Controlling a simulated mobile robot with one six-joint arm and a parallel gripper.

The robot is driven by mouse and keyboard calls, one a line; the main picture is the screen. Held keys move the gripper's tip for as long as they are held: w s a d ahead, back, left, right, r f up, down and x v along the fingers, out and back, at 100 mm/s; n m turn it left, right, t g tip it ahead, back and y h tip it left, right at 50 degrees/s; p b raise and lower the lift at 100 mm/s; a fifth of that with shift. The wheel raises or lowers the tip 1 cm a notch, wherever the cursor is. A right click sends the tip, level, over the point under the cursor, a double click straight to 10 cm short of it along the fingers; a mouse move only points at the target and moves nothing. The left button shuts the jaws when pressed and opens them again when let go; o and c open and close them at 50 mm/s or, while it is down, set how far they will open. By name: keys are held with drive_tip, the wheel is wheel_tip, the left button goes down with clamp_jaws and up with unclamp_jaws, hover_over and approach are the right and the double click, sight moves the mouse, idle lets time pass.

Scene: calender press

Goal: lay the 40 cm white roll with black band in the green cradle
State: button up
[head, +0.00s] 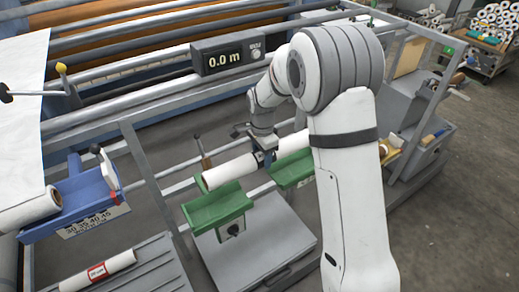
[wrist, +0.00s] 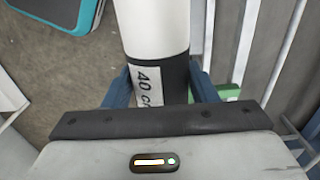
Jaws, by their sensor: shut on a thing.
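The white roll (head: 229,172) with its black band is held level over the green cradle (head: 215,208). It reaches from the cradle's left support toward the right support (head: 291,171). I cannot tell whether it touches them. In the wrist view the white roll (wrist: 154,28) has a black band with a "40 cm" label. My gripper (wrist: 160,80) has its blue fingers on both sides of that band, shut on it. A bit of green shows beside a finger in the wrist view.
A blue cradle (head: 72,199) at the left holds another white roll (head: 30,211). A white roll with a red label (head: 98,271) lies on a grey ribbed tray (head: 150,262). Metal rails run behind the green cradle. A display (head: 228,55) reads 0.0 m.

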wheel_tip(320, 180, down, 11)
drive_tip(key=b, duration=0.6)
drive_tip(key=shift+a+r+b, duration=0.2)
drive_tip(key=shift+a+b, duration=0.1)
drive_tip(key=shift+a, duration=0.05)
drive_tip(key=shift+f+b, duration=0.35)
drive_tip(key=shift+f, duration=0.15)
drive_tip(key=o, duration=1.4)
drive_tip(key=shift+s, duration=0.1)
drive_tip(key=shift+o, duration=0.2)
drive_tip(key=shift+r, duration=3.95)
drive_tip(key=shift+d, duration=0.1)
drive_tip(key=s+d+r+n, duration=0.3)
drive_tip(key=s+d+r, duration=0.3)
drive_tip(key=r, duration=0.1)
drive_tip(key=s+d+r+n+t, duration=0.1)
drive_tip(key=s+d+n, duration=0.3)
drive_tip(key=s, duration=0.6)
drive_tip(key=s+d+r+n+t, duration=0.1)
drive_tip(key=s+d+r+n, duration=0.2)
drive_tip(key=s+d, duration=0.3)
drive_tip(key=s+n, duration=0.1)
drive_tip(key=s, duration=0.3)
drive_tip(key=shift+s+d+r+n+t, duration=0.15)
drive_tip(key=shift+s+r+n+t, duration=0.1)
drive_tip(key=shift+r+n+t, duration=0.1)
